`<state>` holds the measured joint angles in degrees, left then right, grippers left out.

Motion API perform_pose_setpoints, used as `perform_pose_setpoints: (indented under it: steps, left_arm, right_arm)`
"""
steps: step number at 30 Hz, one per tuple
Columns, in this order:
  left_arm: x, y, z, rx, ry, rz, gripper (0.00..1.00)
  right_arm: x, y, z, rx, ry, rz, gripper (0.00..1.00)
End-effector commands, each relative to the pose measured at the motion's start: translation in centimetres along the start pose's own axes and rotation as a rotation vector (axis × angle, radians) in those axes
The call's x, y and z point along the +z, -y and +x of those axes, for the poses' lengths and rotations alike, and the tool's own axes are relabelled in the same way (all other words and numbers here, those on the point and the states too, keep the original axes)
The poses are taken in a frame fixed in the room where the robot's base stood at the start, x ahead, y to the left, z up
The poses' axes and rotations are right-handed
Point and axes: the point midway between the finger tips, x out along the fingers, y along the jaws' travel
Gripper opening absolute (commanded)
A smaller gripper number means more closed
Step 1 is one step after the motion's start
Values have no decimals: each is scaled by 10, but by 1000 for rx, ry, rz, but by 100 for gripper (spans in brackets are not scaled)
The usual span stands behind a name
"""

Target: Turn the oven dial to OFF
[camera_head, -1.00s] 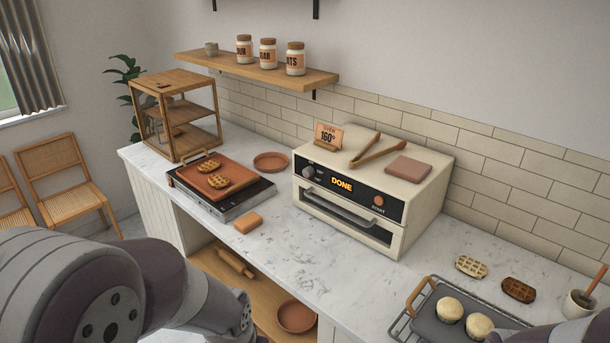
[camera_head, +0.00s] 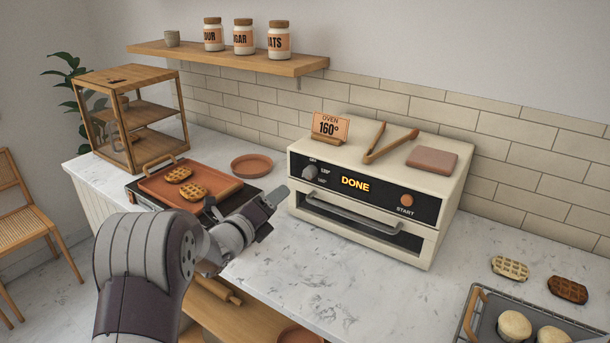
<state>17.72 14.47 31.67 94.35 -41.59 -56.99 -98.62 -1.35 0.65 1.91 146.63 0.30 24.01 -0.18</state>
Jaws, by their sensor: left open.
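The cream oven (camera_head: 440,240) stands on the marble counter, its black front panel showing DONE on the display (camera_head: 355,184). The grey dial (camera_head: 310,172) sits at the panel's left end, with small markings around it; OFF is above it, but the pointer is too small to read. An orange START button (camera_head: 406,200) is at the panel's right. My left gripper (camera_head: 246,200) is open and empty, left of the oven and apart from the dial. One finger extends up towards the oven's left side. My right gripper is out of view.
A terracotta tray with two waffles (camera_head: 160,192) lies on a griddle just left of my gripper. Tongs (camera_head: 390,142), a 160° sign (camera_head: 329,128) and a pinkish block (camera_head: 432,159) are on the oven. The counter before the oven is clear.

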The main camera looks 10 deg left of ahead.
Motion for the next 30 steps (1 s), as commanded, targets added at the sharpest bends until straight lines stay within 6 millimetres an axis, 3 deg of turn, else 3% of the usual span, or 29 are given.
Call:
perform_pose_setpoints:
  steps: [5,15,18,24,30]
  left_arm:
    - [1,7,10,-27,3,99,58]
    - [2,10,94,-24,4,94,58]
    - [2,10,110,-23,5,94,58]
    - [1,8,125,-23,6,92,58]
    - [1,8,127,-23,6,92,58]
  right_arm:
    - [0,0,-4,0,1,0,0]
    - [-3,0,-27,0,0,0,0]
    - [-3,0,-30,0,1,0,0]
    - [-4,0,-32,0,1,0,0]
    - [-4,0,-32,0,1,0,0]
